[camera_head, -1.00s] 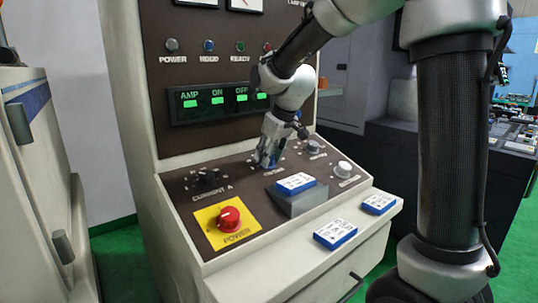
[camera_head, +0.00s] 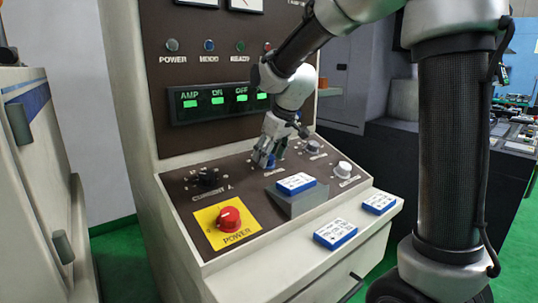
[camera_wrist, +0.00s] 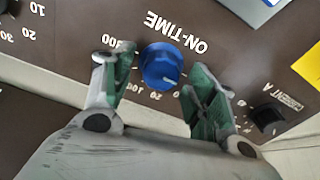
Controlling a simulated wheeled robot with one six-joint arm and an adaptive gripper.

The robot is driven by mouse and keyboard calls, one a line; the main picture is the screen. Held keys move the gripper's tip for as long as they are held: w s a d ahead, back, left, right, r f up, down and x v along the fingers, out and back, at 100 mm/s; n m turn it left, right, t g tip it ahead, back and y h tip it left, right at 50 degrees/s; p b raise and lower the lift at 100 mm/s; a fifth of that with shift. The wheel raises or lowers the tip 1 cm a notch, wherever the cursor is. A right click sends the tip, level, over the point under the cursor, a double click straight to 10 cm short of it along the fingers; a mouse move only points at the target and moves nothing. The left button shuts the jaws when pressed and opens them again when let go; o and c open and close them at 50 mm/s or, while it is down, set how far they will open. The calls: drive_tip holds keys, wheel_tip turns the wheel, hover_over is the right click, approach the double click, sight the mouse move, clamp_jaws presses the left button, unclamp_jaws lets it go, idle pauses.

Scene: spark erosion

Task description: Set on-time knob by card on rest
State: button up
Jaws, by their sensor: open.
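The blue on-time knob (camera_wrist: 161,66) sits on the brown panel under upside-down ON-TIME lettering in the wrist view. Its white mark points to the lower right of the picture, toward the small scale numbers. My gripper (camera_wrist: 160,68) is open, one green-padded finger on each side of the knob, with visible gaps. In the head view my gripper (camera_head: 265,158) is down at the panel, partly hiding the blue knob (camera_head: 271,163). A blue-edged white card (camera_head: 296,183) lies on the grey sloped rest (camera_head: 298,201); its print is too small to read.
Two more cards lie on the front ledge, one near the middle (camera_head: 335,233) and one at the right (camera_head: 379,204). A black current knob (camera_head: 208,178), a red power button (camera_head: 229,218) and two grey knobs, one the front-right knob (camera_head: 343,169), stand on the panel around my gripper.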

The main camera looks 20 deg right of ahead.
drive_tip(key=v, duration=1.1)
drive_tip(key=shift+s+r, duration=0.2)
drive_tip(key=shift+r, duration=0.15)
drive_tip(key=shift+d, duration=0.1)
